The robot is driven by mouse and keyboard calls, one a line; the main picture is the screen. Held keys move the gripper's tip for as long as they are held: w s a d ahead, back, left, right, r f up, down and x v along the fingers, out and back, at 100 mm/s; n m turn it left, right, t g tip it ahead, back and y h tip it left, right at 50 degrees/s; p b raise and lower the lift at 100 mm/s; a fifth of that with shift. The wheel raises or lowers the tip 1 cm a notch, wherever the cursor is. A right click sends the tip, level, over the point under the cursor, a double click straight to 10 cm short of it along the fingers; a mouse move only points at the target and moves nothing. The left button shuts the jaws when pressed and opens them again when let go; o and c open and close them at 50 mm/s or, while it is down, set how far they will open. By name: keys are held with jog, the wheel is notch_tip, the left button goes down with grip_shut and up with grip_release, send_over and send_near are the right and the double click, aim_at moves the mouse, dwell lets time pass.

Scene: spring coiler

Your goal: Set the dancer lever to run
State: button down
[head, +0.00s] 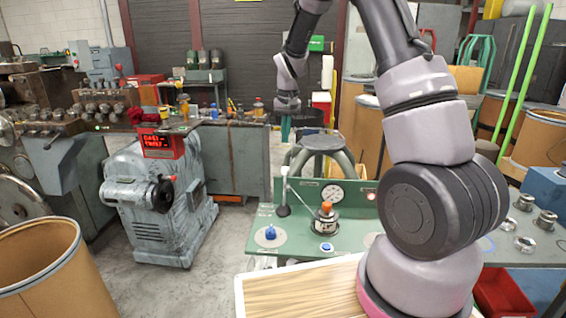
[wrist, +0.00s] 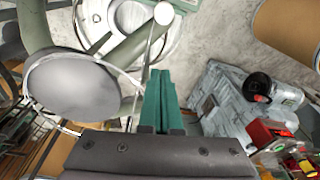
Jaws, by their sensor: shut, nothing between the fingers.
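My gripper (head: 285,131) hangs fingers down beyond the green bench in the head view. In the wrist view its green fingers (wrist: 158,103) are together with nothing between them. A grey machine (head: 155,208) stands left of it, with a black cylindrical part and a small red tip (head: 173,178). The black part (wrist: 258,84) shows right of the fingers in the wrist view, apart from them. A thin upright rod with a black base (head: 283,211) stands on the green bench. I cannot tell for sure which part is the dancer lever, and no run mark is readable.
A round-topped stand (head: 321,142) with curved legs is close to my gripper; its disc (wrist: 75,88) fills the wrist view's left. The green bench (head: 258,238) carries a gauge (head: 332,194). A fibre drum (head: 50,265) is at front left. Floor is clear around the grey machine.

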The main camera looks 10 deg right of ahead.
aim_at(285, 184)
jog(key=f, duration=0.3)
jog(key=s+f, duration=0.1)
jog(key=f, duration=0.2)
jog(key=s+f, duration=0.1)
jog(key=f, duration=0.2)
jog(key=shift+a, duration=0.35)
jog(key=shift+s, duration=0.45)
